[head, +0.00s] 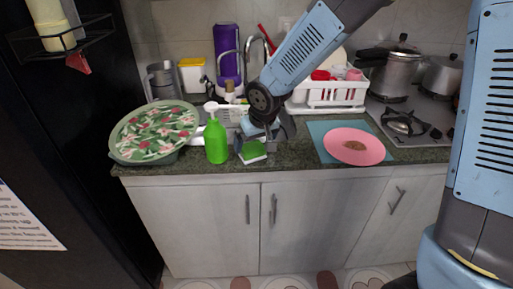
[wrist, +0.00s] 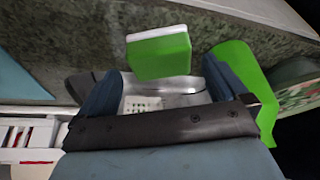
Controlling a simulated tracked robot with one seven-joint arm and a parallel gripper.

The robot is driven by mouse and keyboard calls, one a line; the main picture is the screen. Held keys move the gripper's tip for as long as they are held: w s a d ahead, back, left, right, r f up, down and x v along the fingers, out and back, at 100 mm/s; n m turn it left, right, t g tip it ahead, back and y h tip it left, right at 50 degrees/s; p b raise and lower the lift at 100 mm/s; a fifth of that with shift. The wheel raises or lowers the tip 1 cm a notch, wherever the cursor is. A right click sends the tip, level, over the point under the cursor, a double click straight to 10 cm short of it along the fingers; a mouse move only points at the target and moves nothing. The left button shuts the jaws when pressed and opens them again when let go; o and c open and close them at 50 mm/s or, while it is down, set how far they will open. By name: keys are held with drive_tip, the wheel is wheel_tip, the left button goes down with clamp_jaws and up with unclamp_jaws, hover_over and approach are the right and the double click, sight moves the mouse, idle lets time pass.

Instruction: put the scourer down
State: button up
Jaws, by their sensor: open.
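The scourer (head: 253,152) is a green block with a white layer, on the granite counter near its front edge, just right of the green soap bottle. In the wrist view the scourer (wrist: 159,56) shows whole, just past the fingertips and roughly centred between them. My gripper (head: 262,136) is above and behind it, in front of the sink. In the wrist view my gripper (wrist: 160,78) has its two blue fingers spread wide, with nothing held between them. Whether a finger touches the scourer cannot be told.
The green soap bottle (head: 216,140) stands close on the left, beside a floral covered basin (head: 155,133). On the right are a pink plate (head: 345,137) on a blue mat, a white dish rack (head: 330,94) and the stove (head: 410,122). Counter between scourer and mat is clear.

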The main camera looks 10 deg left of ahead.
drive_tip(key=v, duration=0.8)
drive_tip(key=shift+w+a, duration=0.1)
drive_tip(key=s+d+r+m+t+h, duration=0.15)
drive_tip(key=d+r, duration=0.25)
drive_tip(key=d, duration=0.5)
drive_tip(key=s+d+r+m, duration=0.15)
drive_tip(key=d+r, duration=0.25)
drive_tip(key=d, duration=0.4)
drive_tip(key=s+d+r+m, duration=0.2)
drive_tip(key=s+d, duration=0.4)
drive_tip(key=d, duration=0.2)
drive_tip(key=s+d+r+m+h, duration=0.1)
drive_tip(key=s+d+r+m, duration=0.1)
drive_tip(key=s+d, duration=0.3)
drive_tip(key=d+r, duration=0.1)
drive_tip(key=d, duration=0.2)
drive_tip(key=shift+s+d, duration=0.4)
drive_tip(key=shift+s+t, duration=0.15)
drive_tip(key=shift+t, duration=0.1)
drive_tip(key=shift+a, duration=0.1)
